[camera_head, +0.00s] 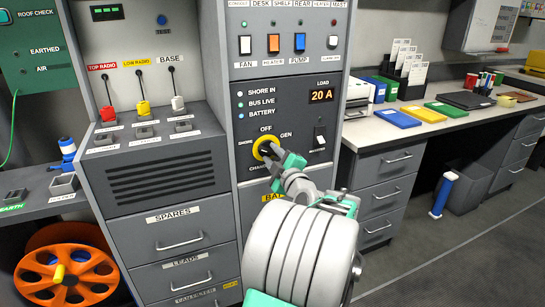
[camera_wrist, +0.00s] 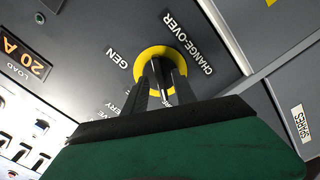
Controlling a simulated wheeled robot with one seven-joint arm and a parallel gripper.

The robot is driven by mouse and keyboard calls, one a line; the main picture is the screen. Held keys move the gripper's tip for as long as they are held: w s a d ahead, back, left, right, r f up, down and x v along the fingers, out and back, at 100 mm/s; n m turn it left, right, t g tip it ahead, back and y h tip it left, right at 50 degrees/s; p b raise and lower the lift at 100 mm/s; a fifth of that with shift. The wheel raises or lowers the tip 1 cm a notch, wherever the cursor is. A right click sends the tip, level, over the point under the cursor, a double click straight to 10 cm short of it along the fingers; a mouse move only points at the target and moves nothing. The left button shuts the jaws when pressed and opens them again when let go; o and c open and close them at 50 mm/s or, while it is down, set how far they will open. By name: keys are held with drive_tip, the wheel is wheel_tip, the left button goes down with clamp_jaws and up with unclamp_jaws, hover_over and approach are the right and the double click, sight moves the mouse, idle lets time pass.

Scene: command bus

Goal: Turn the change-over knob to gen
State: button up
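The change-over knob is a black grip on a yellow ring (camera_head: 260,145) on the grey panel. OFF is printed above it, GEN to its right, SHORE to its left and CHANGE-OVER below. The ring (camera_wrist: 149,56) also shows in the wrist view, beside the GEN and CHANGE-OVER labels. My gripper (camera_head: 271,151) reaches it from the lower right. In the wrist view the two dark fingers of my gripper (camera_wrist: 163,72) close in on both sides of the black grip. The fingers cover most of the grip, so its pointing direction is unclear.
A lit load display (camera_head: 321,96) reads 20 A, with a small toggle switch (camera_head: 319,137) below it. Rocker switches (camera_head: 273,43) are above. A desk (camera_head: 385,133) is at right.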

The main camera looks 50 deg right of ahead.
drive_tip(key=shift+w, duration=0.1)
clamp_jaws()
idle(0.6)
